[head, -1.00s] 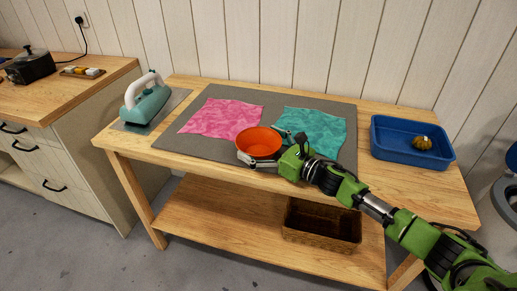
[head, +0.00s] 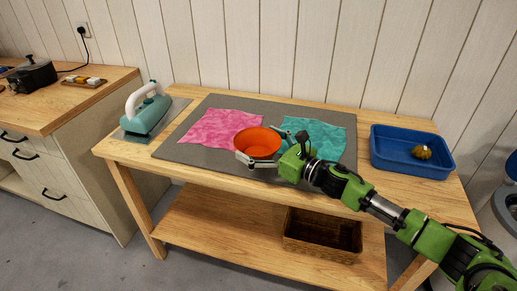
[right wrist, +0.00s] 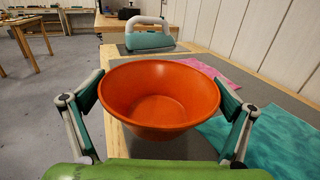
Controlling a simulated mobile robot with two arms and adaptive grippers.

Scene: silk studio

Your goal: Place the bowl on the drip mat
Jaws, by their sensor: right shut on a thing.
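An orange bowl (head: 258,142) is upright and empty in my right gripper (head: 266,147), over the front part of the grey drip mat (head: 300,108). In the right wrist view the bowl (right wrist: 160,95) sits between the two fingers of the right gripper (right wrist: 158,112), which are shut on its sides. The bowl appears held above the mat, though the gap is hard to judge. A pink cloth (head: 215,127) and a teal cloth (head: 318,135) lie on the mat to either side of the bowl. My left gripper is not in view.
A teal iron (head: 147,112) stands on a grey plate at the table's left end. A blue tray (head: 385,160) with a small brown-yellow object (head: 421,152) is at the right. A wicker basket (head: 322,236) sits on the lower shelf.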

